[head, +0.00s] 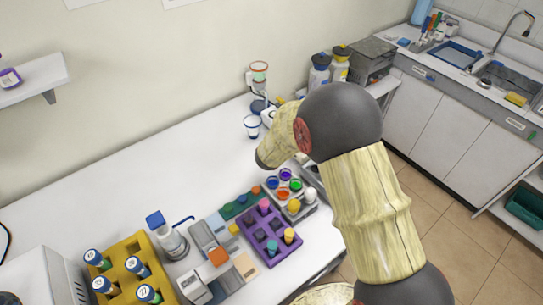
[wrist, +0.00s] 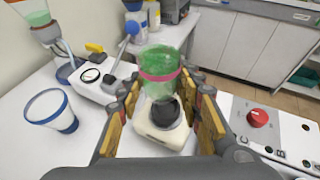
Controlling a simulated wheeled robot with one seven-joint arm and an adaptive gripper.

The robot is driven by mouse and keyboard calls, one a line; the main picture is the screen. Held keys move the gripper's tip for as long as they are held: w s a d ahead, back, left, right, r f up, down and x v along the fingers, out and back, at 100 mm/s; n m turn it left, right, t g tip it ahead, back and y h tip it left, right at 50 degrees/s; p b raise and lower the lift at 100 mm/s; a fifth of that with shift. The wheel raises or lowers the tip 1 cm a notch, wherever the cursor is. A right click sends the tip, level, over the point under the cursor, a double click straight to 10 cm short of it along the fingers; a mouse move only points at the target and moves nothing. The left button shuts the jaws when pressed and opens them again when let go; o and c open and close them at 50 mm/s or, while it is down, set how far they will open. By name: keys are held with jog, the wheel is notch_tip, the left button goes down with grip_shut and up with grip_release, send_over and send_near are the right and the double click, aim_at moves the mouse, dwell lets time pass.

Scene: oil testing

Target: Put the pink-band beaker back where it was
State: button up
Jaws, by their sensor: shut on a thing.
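The pink-band beaker (wrist: 162,60) is a clear, green-tinted cup with a pink ring. It is in the upper middle of the wrist view. My gripper (wrist: 163,88) is shut on it, with yellow-padded fingers on its left and right sides. The beaker looks roughly upright. A small cream device with a black top (wrist: 153,138) shows below it; I cannot tell whether they touch. In the head view my arm hides the beaker and the fingers.
A blue-band beaker (wrist: 50,110) stands on the white table to the left. A white device with a blue knob (wrist: 100,78) is behind it. A panel with a red knob (wrist: 258,118) is at right. A purple rack (head: 270,236) and yellow rack (head: 128,252) stand nearer the front.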

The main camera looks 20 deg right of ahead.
jog(key=d, duration=0.1)
jog(key=w, duration=0.1)
jog(key=d+m+g+h, duration=0.1)
jog(key=shift+w+d+f, duration=0.15)
jog(key=shift+d+f, duration=0.15)
jog(key=shift+f, duration=0.05)
jog(key=shift+w+d+f, duration=0.15)
jog(key=shift+d, duration=0.1)
jog(key=shift+f+m, duration=0.1)
jog(key=shift+m, duration=0.2)
jog(key=shift+g, duration=0.3)
jog(key=a+f+b, duration=0.1)
jog(key=a+f, duration=0.2)
jog(key=a, duration=0.1)
jog(key=a+f, duration=0.2)
jog(key=a, duration=0.2)
jog(key=w+a+f+b, duration=0.1)
jog(key=a+f, duration=0.2)
jog(key=a, duration=0.1)
jog(key=shift+a+f+b, duration=0.35)
jog(key=shift+a+f, duration=0.35)
jog(key=shift+f, duration=0.1)
jog(key=shift+a+f+b, duration=0.1)
jog(key=shift+f+b, duration=0.55)
jog(key=shift+f, duration=0.95)
